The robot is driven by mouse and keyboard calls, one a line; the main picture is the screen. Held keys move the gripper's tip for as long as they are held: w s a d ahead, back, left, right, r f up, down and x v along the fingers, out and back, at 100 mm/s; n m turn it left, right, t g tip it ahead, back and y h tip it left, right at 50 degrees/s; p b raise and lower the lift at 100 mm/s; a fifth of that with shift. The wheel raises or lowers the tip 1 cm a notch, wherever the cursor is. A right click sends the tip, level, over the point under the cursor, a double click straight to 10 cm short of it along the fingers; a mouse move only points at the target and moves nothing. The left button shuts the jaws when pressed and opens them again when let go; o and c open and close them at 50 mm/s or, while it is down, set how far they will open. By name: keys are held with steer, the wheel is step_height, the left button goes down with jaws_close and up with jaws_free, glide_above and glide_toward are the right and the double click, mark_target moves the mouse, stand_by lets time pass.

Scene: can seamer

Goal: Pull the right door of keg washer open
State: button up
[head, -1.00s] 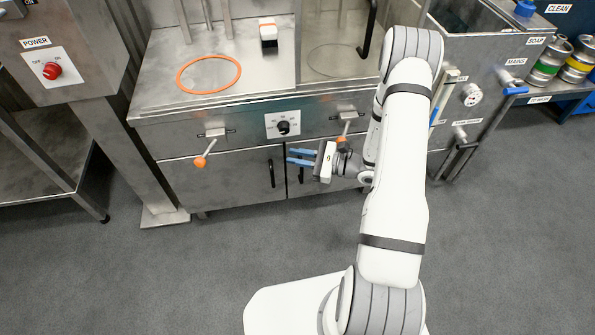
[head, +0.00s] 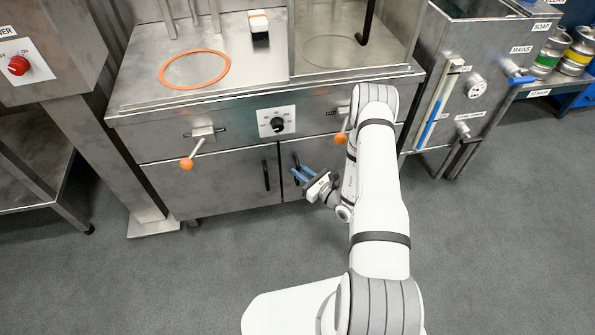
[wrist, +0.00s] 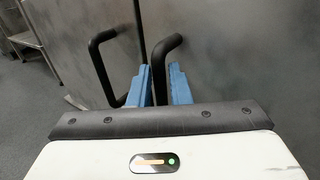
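The keg washer's right door (head: 318,160) is a steel panel under the counter, and it looks closed. Its black bar handle (wrist: 168,46) stands upright near the seam with the left door (head: 215,185). My gripper (head: 298,175) is at this handle, and its blue fingers show in the wrist view (wrist: 160,80). The bar's lower end is hidden behind my gripper. My arm covers the right part of the door in the head view.
The left door's handle (head: 266,175) is close to the left of my gripper. Orange-tipped levers (head: 187,163) and (head: 341,138) stick out above the doors, beside a dial (head: 278,123). The grey floor (head: 200,280) before the doors is clear.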

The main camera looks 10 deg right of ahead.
steer(key=shift+w+a, duration=0.4)
steer(key=shift+w, duration=0.15)
jaws_close()
